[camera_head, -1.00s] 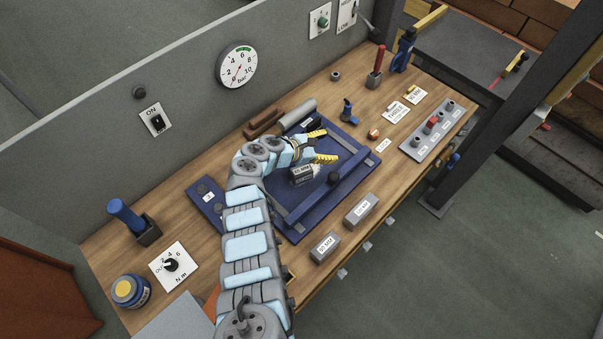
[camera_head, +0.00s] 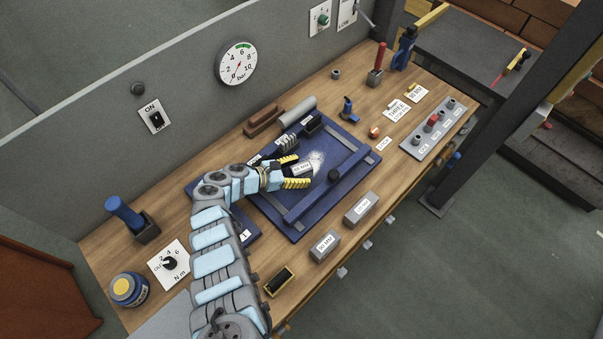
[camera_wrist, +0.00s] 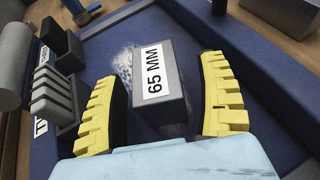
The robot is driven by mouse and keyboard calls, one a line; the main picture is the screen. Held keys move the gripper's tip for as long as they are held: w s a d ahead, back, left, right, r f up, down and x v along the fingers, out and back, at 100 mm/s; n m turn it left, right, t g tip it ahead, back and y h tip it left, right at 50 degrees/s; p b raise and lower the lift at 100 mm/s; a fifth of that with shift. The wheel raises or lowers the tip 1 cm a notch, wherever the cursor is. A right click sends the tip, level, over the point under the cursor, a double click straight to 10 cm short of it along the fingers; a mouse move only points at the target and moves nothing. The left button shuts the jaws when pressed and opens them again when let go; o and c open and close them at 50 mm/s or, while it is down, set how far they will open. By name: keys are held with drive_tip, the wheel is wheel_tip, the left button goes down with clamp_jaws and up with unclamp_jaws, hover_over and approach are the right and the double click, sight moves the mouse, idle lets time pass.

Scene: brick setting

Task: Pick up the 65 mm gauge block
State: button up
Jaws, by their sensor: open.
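The 65 mm gauge block (camera_wrist: 176,85) is a dark grey block with a white "65 MM" label, on the blue fixture plate (camera_wrist: 235,28). In the head view the block (camera_head: 302,168) shows between my yellow fingers, partly hidden by them. My gripper (camera_wrist: 160,75) is open, with one ribbed finger on each side of the block. Gaps show between the block and both fingers in the wrist view. In the head view my gripper (camera_head: 294,171) reaches in from the left over the plate.
Two other labelled grey blocks, one nearer (camera_head: 325,246) and one farther (camera_head: 361,208), stand on the bench by its front edge. A grey ribbed piece (camera_wrist: 52,100) stands left of my fingers. A raised bar with a dark knob (camera_head: 334,175) lies right of the block.

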sight(308, 170)
drive_tip(key=b+x, duration=0.1)
drive_tip(key=x, duration=0.2)
drive_tip(key=shift+w+d+f+b, duration=0.15)
drive_tip(key=shift+f+b, duration=0.1)
drive_tip(key=shift+b, duration=0.1)
clamp_jaws()
